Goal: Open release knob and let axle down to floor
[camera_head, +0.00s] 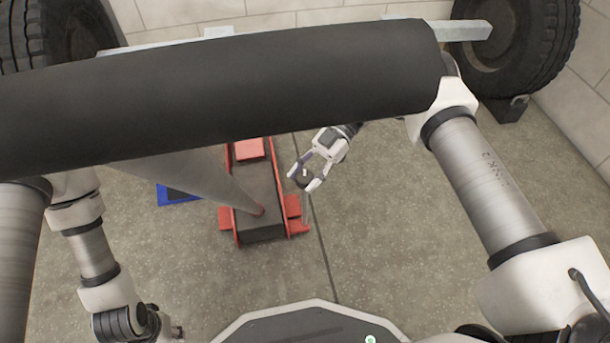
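The red and dark grey floor jack (258,190) stands on the floor in the middle. The black round release knob (304,178) shows at its right side, above a thin grey rod. My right gripper (304,179) has its fingers on either side of the knob and appears shut on it. The pale axle beam (460,30) runs across the back between two tyres; most of it is hidden by a thick black bar. My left gripper (165,328) is at the lower left, away from the jack, and its fingers are too unclear to read.
The thick black bar (220,90) crosses the view close to the camera. A tapering grey pole (195,180) slants from beneath it to the jack. A blue item (178,196) lies left of the jack. Tyres (520,50) stand at both back corners. Floor right of the jack is clear.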

